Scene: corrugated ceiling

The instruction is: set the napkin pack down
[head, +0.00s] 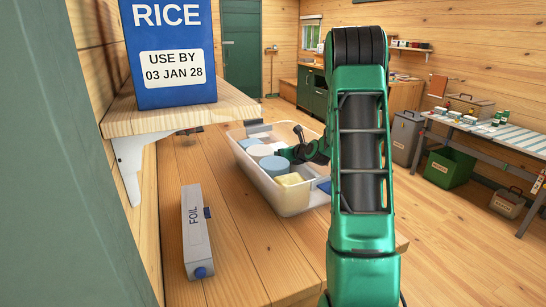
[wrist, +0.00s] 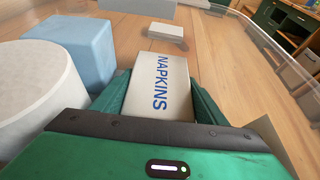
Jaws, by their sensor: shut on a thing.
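The napkin pack (wrist: 158,85) is a pale box with blue NAPKINS lettering, held between the green fingers of my gripper (wrist: 158,100) in the wrist view. In the head view my gripper (head: 288,153) is low over the clear bin (head: 285,197) on the wooden table; I cannot make out the pack there. A white round thing (wrist: 38,85) and a light blue block (wrist: 82,48) stand left of the pack in the wrist view. The pack's underside is hidden, so I cannot tell whether it touches anything.
A pale yellow block (head: 289,180) is in the near part of the bin. A foil box (head: 196,232) lies on the table at left. A blue rice box (head: 170,50) stands on a raised wooden shelf (head: 180,112). Bare table lies between the foil box and bin.

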